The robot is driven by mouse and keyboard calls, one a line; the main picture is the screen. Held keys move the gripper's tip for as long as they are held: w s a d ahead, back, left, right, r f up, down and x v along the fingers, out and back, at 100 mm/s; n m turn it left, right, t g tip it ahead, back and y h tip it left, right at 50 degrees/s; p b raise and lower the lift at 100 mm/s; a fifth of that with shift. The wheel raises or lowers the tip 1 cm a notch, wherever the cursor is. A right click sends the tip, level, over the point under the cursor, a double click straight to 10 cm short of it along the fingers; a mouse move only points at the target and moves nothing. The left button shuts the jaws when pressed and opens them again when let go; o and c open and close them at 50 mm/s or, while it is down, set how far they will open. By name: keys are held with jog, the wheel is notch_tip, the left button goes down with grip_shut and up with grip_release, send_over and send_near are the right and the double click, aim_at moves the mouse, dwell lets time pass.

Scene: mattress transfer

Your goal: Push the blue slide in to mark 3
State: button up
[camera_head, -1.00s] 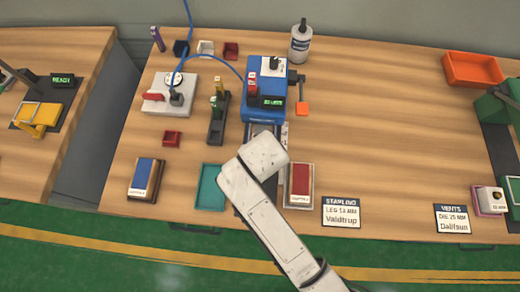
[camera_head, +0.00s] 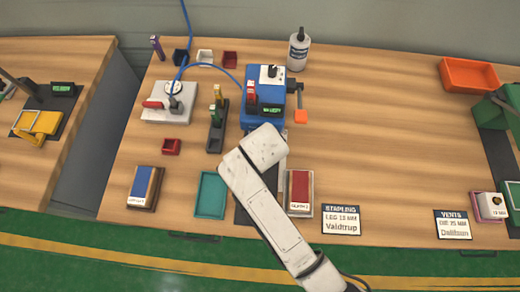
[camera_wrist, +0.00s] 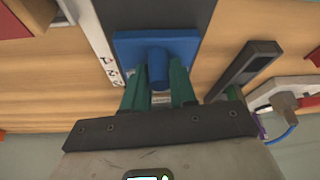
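The blue slide (camera_wrist: 190,42) is a flat plate with a round upright knob (camera_wrist: 157,68), seen in the wrist view on a dark track. My gripper (camera_wrist: 158,88) has its green fingers on both sides of the knob, seemingly closed on it. A white scale strip (camera_wrist: 103,50) with small marks runs along the left of the track; I cannot tell exactly which mark the slide is level with. In the head view the blue machine (camera_head: 260,104) stands at the track's far end, and my arm hides the slide and gripper.
A teal tray (camera_head: 200,212) and a red-topped block (camera_head: 300,188) flank the dark track. A black stand (camera_head: 216,138) is left of the machine, with a grey fixture (camera_head: 168,112) beyond it. A white bottle (camera_head: 298,50) stands behind. The table's middle right is clear.

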jog(key=o, duration=0.4)
jog(key=shift+r, duration=0.1)
jog(key=v, duration=1)
jog(key=shift+r, duration=0.3)
